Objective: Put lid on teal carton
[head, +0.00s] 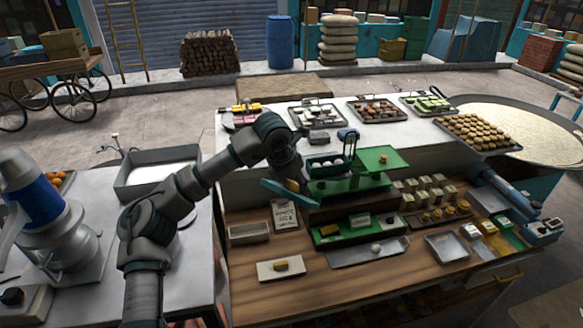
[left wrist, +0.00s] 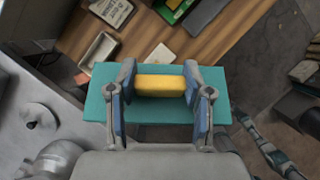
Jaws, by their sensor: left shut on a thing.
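My left gripper (left wrist: 160,88) is shut on the yellow handle (left wrist: 160,81) of a flat teal lid (left wrist: 243,88). In the head view the teal lid (head: 291,196) hangs slightly tilted above the bench, and my own arm partly hides the gripper. Just right of the lid, a small dark teal carton (head: 328,174) stands open with white round pieces inside. It appears to rest on the left side of a green balance scale (head: 352,187). The lid is apart from the carton's top, lower and to the left.
The scale's raised green pan (head: 380,160) holds a small orange piece, right of the carton. A dark upright frame (head: 351,143) rises by the carton's right end. The wooden bench (head: 330,285) carries trays, signs and small blocks. A white counter (head: 285,119) with sweet trays lies behind.

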